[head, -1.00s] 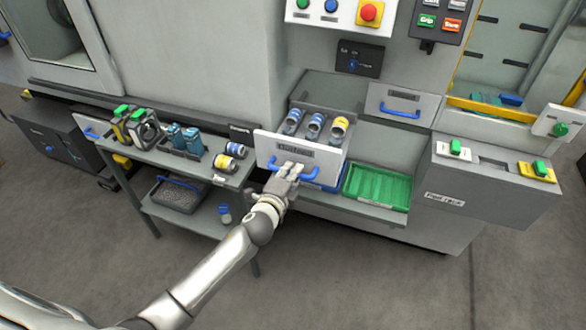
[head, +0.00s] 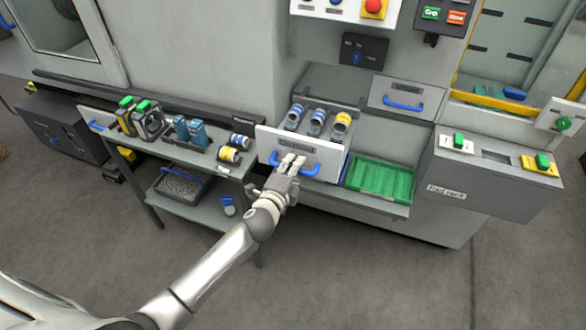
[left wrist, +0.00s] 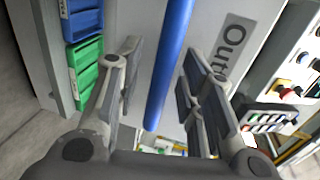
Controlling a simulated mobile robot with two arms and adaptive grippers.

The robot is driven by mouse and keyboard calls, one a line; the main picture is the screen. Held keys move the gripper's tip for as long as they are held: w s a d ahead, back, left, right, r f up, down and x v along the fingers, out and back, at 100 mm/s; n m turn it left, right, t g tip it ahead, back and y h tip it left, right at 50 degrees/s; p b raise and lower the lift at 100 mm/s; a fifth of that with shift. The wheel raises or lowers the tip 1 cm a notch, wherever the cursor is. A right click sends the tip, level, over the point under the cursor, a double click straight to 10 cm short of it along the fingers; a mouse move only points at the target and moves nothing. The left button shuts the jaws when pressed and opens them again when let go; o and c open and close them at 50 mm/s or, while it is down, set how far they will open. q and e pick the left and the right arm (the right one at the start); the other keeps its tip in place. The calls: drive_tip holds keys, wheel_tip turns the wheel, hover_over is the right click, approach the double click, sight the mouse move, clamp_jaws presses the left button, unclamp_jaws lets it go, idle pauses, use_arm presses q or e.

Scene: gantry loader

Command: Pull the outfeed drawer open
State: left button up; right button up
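The outfeed drawer has a pale front panel (head: 267,143) with a dark label and a blue bar handle (head: 318,171). It stands out from the machine, and three capped cylinders (head: 318,121) show inside it. My left gripper (head: 293,161) is at the handle, in front of the panel. In the left wrist view the blue handle (left wrist: 169,62) runs between the two fingers of my left gripper (left wrist: 162,78), with gaps visible on both sides. The fingers are apart. Part of the "Out..." label (left wrist: 234,48) shows beside them. My right gripper is not in view.
A green tray (head: 380,180) sits right of the drawer on a low ledge. A side table (head: 205,172) with several parts stands left. A closed drawer (head: 405,98) with a blue handle is at upper right. Grey floor is clear in front.

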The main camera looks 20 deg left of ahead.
use_arm(q)
drive_tip(key=v, duration=1.2)
drive_tip(key=shift+f, duration=0.1)
drive_tip(key=s+a+f+n+g, duration=0.15)
drive_tip(key=s+f, duration=0.25)
drive_tip(key=f, duration=0.6)
drive_tip(key=s+a+f+n+g, duration=0.1)
drive_tip(key=s+f+n+g, duration=0.25)
drive_tip(key=f, duration=0.75)
drive_tip(key=s+a+f+n+g, duration=0.15)
drive_tip(key=s+f, duration=0.25)
drive_tip(key=f, duration=0.6)
drive_tip(key=s+f+n+g, duration=0.2)
drive_tip(key=s+f, duration=0.4)
drive_tip(key=s, duration=0.4)
drive_tip(key=s+f+n+g, duration=0.3)
drive_tip(key=s+f, duration=0.3)
drive_tip(key=s, duration=0.4)
drive_tip(key=s+f+n+g, duration=0.3)
drive_tip(key=s+f, duration=0.3)
drive_tip(key=s, duration=0.4)
drive_tip(key=shift+s+d+n+y, duration=0.2)
drive_tip(key=shift+s+n+y, duration=0.15)
drive_tip(key=shift+n, duration=0.4)
